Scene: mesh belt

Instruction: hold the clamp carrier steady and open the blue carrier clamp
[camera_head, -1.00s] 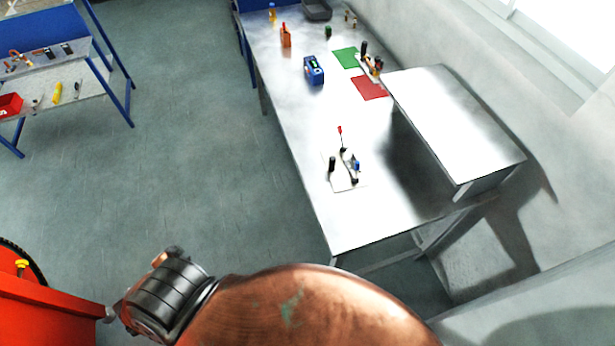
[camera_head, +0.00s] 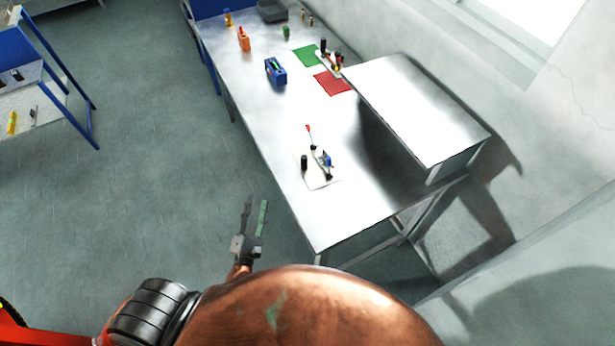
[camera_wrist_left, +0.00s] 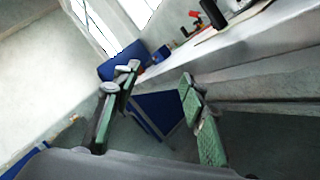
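The clamp carrier (camera_head: 322,183) is a small white plate lying near the front left edge of the metal table. It bears a black post (camera_head: 304,162), black fittings and a thin lever with a red tip (camera_head: 308,129). The small blue carrier clamp (camera_head: 328,160) is at its right side; whether it is open is too small to tell. My left gripper (camera_head: 255,200) is over the floor, left of the table edge and apart from the carrier. Its green-padded fingers are spread and empty, as the left wrist view (camera_wrist_left: 158,95) also shows. My right gripper is not in view.
A raised metal shelf (camera_head: 420,105) stands on the table right of the carrier. Farther back are a red mat (camera_head: 333,83), a green mat (camera_head: 306,56), a blue device (camera_head: 276,71) and an orange bottle (camera_head: 244,39). The tabletop around the carrier is mostly clear.

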